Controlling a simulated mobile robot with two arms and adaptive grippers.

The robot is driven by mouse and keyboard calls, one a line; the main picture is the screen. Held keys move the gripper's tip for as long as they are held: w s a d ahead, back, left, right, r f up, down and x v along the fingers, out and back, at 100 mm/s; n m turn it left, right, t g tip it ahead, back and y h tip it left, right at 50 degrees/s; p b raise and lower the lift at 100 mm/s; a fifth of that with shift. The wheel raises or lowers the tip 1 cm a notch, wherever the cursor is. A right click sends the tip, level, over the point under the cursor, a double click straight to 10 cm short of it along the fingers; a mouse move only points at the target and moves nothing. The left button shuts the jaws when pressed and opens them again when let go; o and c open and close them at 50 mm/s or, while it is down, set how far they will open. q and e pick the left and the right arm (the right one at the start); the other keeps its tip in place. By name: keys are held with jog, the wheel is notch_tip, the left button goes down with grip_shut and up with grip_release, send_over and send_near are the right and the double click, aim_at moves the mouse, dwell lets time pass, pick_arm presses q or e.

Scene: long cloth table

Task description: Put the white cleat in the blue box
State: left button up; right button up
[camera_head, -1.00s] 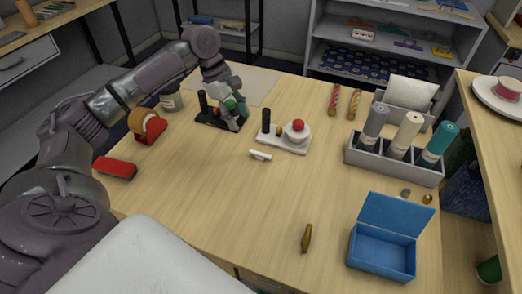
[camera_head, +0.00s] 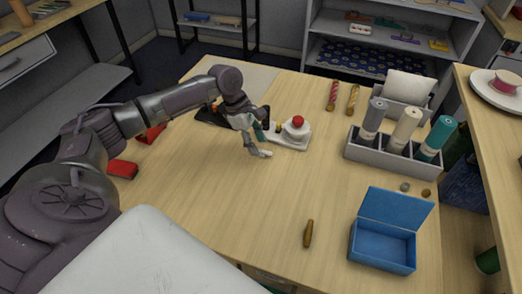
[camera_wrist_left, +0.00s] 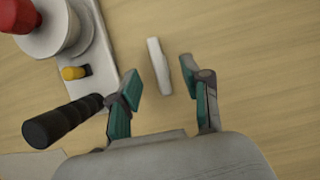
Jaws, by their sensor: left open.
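The white cleat (camera_wrist_left: 159,67) lies on the table, beyond and between the open fingers of my left gripper (camera_wrist_left: 164,98) in the left wrist view. In the head view the cleat (camera_head: 264,153) shows just beside the fingertips, partly hidden by my left gripper (camera_head: 254,150). The gripper is low over the table and empty. The blue box (camera_head: 382,247) stands at the front right of the table with its lid up, and its inside looks empty. My right gripper is not in view.
A white-based stand with a red knob (camera_head: 297,122) and black handle (camera_wrist_left: 62,120) is close to the left gripper. A grey holder with spools (camera_head: 393,156) stands at the right. A brown bottle-like piece (camera_head: 308,234) lies left of the box. The table's middle is clear.

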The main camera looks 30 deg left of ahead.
aim_at(261, 152)
pick_arm(q)
jog(key=shift+x, duration=1.3)
grip_shut()
jog(key=shift+r, duration=0.15)
